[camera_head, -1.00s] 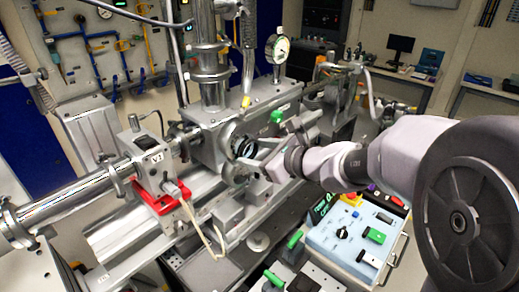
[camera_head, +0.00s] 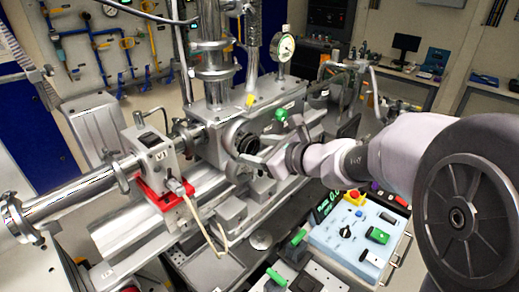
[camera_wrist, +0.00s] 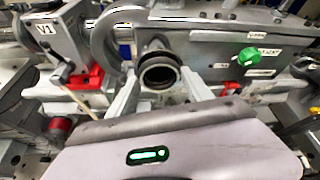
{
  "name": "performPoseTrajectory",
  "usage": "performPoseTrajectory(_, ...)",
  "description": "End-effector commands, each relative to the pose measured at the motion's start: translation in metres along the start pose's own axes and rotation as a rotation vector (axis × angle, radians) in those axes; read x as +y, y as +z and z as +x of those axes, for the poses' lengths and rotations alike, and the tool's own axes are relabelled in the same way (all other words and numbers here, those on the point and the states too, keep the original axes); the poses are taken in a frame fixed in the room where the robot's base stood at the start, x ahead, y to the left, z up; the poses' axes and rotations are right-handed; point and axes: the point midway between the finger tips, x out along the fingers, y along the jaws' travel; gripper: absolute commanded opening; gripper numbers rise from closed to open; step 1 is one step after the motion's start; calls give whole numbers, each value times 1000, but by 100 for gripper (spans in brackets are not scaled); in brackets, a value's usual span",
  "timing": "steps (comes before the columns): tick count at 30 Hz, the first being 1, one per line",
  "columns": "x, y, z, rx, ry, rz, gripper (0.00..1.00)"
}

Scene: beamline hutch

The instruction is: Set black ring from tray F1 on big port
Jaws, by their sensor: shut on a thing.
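My gripper (camera_head: 250,156) reaches in from the right to the front of the steel chamber. In the wrist view its two fingers (camera_wrist: 160,90) stand either side of a dark round ring, and it is shut on this black ring (camera_wrist: 160,84). The ring also shows in the head view (camera_head: 247,144), partly hidden by the fingers. The big port (camera_wrist: 157,48) is a round opening in the chamber face, directly behind the ring. The ring looks lined up with it or nearly so; I cannot tell whether they touch. Tray F1 is not clearly identifiable.
Valve V1 (camera_head: 150,153) with its red bracket (camera_head: 165,200) stands left of the port. A green knob (camera_wrist: 246,57) is on the chamber right of it. A pressure gauge (camera_head: 283,47) rises above. A control box (camera_head: 350,238) lies below my arm.

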Motion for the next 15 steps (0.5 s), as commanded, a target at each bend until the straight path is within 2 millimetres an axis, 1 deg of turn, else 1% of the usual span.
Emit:
performPoseTrajectory(8,0,1,1,0,0,0,20)
performPoseTrajectory(9,0,1,1,0,0,0,61)
performPoseTrajectory(11,0,1,1,0,0,0,72)
performPoseTrajectory(12,0,1,1,0,0,0,80)
performPoseTrajectory(13,0,1,1,0,0,0,84)
performPoseTrajectory(15,0,0,1,0,0,0,84)
